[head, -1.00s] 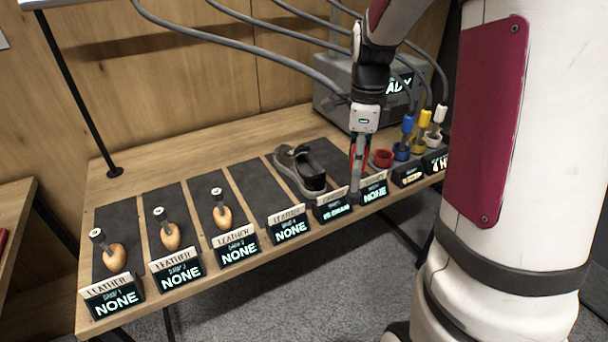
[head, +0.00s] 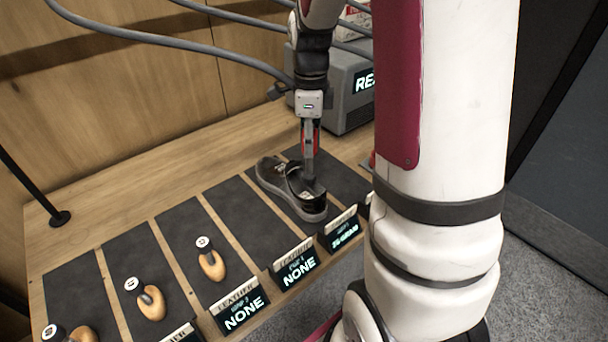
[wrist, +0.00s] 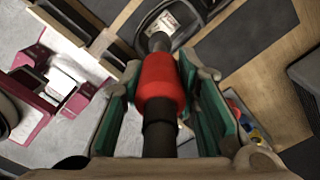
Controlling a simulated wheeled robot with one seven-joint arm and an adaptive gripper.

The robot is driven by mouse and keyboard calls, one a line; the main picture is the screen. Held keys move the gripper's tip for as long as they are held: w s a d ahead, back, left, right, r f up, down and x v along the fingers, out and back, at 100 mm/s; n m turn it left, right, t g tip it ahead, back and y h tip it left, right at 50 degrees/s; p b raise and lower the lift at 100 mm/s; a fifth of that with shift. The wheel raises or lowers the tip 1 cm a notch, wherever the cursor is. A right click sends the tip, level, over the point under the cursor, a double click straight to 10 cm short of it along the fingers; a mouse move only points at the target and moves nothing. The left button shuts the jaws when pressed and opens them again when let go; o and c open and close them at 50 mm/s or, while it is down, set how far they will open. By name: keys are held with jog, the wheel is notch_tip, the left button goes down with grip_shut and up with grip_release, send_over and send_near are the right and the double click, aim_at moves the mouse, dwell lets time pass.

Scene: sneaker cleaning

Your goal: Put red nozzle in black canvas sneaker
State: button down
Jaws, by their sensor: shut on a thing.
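The black canvas sneaker (head: 268,174) lies on a dark mat on the bench in the head view, its heel end towards the front edge. My gripper (head: 308,155) is upright over the sneaker's opening. In the wrist view my gripper (wrist: 165,95) is shut on the red nozzle (wrist: 160,82), a red collar on a dark stem. The nozzle's tip points at the sneaker's opening (wrist: 165,22) near the top of that view. In the head view the tip is hard to make out against the shoe, so I cannot tell whether it is inside.
Wooden shoe forms (head: 152,303) stand on mats to the left. Lit label signs (head: 241,307) line the bench's front edge. A grey machine (head: 348,95) with hoses stands behind. An empty mat (head: 245,215) lies left of the sneaker. My own body covers the right.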

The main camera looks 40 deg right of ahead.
aim_at(309, 172)
jog(key=shift+f, duration=3.65)
jog(key=c, duration=1.2)
grip_release()
notch_tip(309, 172, up, 12)
jog(key=shift+r, duration=0.1)
jog(key=s+a+r+n+t, duration=0.1)
jog(key=s+a+r+n, duration=0.2)
jog(key=n, duration=0.6)
jog(key=s+a+r+n+t, duration=0.2)
jog(key=s+a+r+n, duration=0.1)
jog(key=s+a+n, duration=0.5)
jog(key=s+a+r+n+t, duration=0.2)
jog(key=s+a+n, duration=0.4)
jog(key=n, duration=0.3)
jog(key=shift+a+r+n, duration=0.3)
jog(key=shift+a+r, duration=0.1)
jog(key=shift+r, duration=0.15)
